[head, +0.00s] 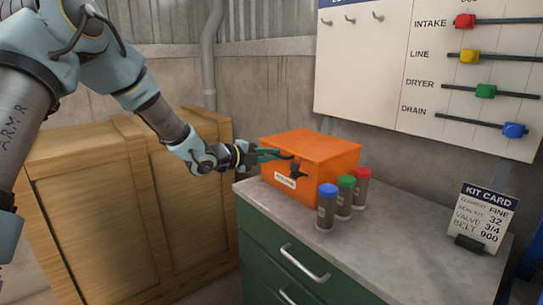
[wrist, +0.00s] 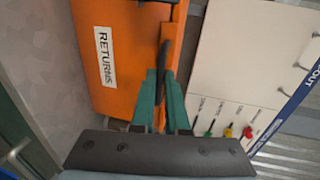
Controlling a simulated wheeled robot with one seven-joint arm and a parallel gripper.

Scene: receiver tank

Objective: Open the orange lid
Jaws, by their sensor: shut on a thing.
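The orange box (head: 330,172) stands on the grey counter, with its orange lid (head: 315,145) down on top. A white RETURNS label is on its front, and a dark latch or catch (head: 297,171) shows on the front too. In the wrist view the orange box (wrist: 125,75) fills the upper middle, with the label sideways. My gripper (head: 270,155), with green fingers, is at the lid's front edge. In the wrist view my gripper (wrist: 163,92) is shut on a dark handle (wrist: 164,62) at the lid's edge. The fingers partly hide the handle.
Blue-, green- and red-capped jars (head: 327,207) stand close in front of the box at the right. A kit card (head: 484,218) stands at the counter's right. Wooden crates (head: 100,200) are left of the counter. A slider board (head: 430,75) hangs behind.

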